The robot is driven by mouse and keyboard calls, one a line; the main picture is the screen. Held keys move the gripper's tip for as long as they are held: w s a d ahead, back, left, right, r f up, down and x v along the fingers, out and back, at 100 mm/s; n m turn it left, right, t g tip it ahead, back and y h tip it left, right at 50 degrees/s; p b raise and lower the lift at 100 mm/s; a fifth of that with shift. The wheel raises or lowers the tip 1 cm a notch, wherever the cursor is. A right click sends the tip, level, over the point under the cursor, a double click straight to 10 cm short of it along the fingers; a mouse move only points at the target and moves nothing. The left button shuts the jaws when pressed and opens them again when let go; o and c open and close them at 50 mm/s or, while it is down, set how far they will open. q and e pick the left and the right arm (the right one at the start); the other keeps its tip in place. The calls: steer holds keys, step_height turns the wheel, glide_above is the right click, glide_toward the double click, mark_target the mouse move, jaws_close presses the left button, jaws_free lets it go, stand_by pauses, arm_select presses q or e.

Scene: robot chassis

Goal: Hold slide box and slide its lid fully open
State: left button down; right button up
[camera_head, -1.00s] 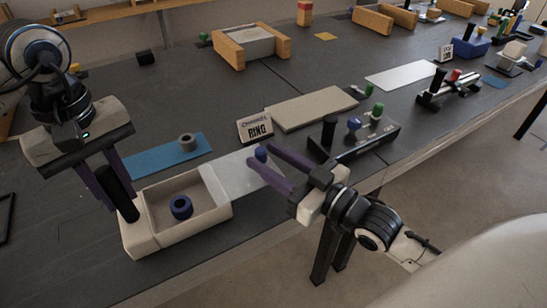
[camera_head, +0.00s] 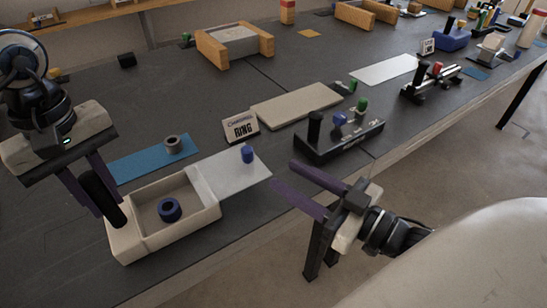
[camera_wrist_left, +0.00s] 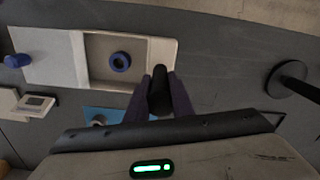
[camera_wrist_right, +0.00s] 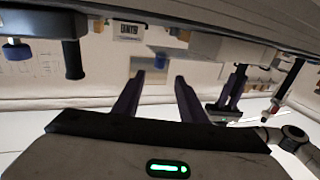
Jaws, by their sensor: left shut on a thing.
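The slide box (camera_head: 193,235) is a pale open tray near the table's front left, with a blue ring (camera_head: 169,209) inside. Its translucent lid (camera_head: 232,176) is slid out to the right and carries a blue knob (camera_head: 247,154). The lid also shows in the left wrist view (camera_wrist_left: 45,62). My left gripper (camera_head: 108,204) is shut on the black upright handle (camera_wrist_left: 160,92) at the box's left end. My right gripper (camera_head: 285,180) is open and empty, right of the lid and apart from the knob.
A blue mat (camera_head: 140,163) with a grey ring (camera_head: 173,144) lies behind the box. A "RING" sign (camera_head: 241,127), a beige board (camera_head: 297,105) and a black block with knobs (camera_head: 338,141) stand behind and right. The table's front edge runs close by.

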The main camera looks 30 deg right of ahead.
arm_select(q)
steer(key=shift+s+f, duration=0.1)
steer(key=shift+f, duration=0.2)
steer(key=c, duration=1.5)
jaws_free()
arm_select(e)
steer(key=shift+w, duration=0.1)
arm_select(q)
steer(key=shift+o, duration=0.2)
steer(key=shift+r, duration=0.1)
steer(key=shift+r, duration=0.1)
